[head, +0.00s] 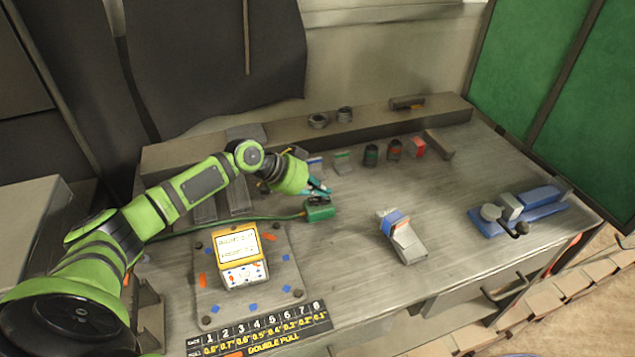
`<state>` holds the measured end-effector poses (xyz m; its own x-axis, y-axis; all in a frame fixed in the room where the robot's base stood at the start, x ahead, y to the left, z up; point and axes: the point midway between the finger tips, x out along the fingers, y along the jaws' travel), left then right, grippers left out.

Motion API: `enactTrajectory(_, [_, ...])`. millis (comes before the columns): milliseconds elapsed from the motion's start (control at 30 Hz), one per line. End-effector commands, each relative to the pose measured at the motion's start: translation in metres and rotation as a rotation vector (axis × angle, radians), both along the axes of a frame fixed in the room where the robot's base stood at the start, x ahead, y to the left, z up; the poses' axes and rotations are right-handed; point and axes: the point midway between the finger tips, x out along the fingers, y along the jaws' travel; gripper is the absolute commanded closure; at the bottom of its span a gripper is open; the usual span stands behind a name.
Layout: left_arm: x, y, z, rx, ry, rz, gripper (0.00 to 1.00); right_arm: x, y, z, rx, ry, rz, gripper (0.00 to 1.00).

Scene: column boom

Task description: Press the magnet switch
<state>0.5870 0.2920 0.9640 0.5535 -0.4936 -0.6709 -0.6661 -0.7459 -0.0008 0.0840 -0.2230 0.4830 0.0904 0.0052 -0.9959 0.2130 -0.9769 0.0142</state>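No part is clearly marked as the magnet switch. A small green box (319,209) with a dark top and a green cable lies mid-table and may be it. A yellow device (240,257) with a white lettered face sits on a grey plate (210,296) at the front left. My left gripper (318,188) is just behind and above the green box, its teal fingertips close to the box's top. I cannot tell whether they touch it or how far apart they are. My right gripper is out of view.
A grey block with a blue band (402,237) and a blue clamp-like tool (518,210) stand to the right. A numbered chart (260,333) lies at the front edge.

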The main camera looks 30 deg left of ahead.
Motion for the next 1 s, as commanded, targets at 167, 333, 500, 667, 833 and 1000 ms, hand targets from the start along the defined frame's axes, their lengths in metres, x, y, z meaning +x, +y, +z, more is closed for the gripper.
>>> enactTrajectory(167, [-0.001,0.001,-0.004,0.000,0.002,0.000,1.00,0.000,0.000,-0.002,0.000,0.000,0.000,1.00])
enactTrajectory(333, [-0.005,0.004,-0.005,-0.001,0.003,0.001,1.00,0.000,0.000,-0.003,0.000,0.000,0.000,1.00])
enactTrajectory(500, [-0.011,0.010,-0.006,0.001,0.004,0.002,1.00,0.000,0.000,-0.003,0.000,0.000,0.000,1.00])
enactTrajectory(667, [-0.014,0.012,-0.007,0.001,0.007,0.001,1.00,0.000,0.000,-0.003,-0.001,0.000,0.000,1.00])
enactTrajectory(833, [-0.015,0.012,-0.008,0.002,0.009,0.000,1.00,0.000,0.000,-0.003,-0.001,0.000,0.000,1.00])
enactTrajectory(1000, [-0.018,0.016,-0.004,0.004,0.008,0.001,1.00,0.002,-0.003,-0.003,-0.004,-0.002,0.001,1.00])
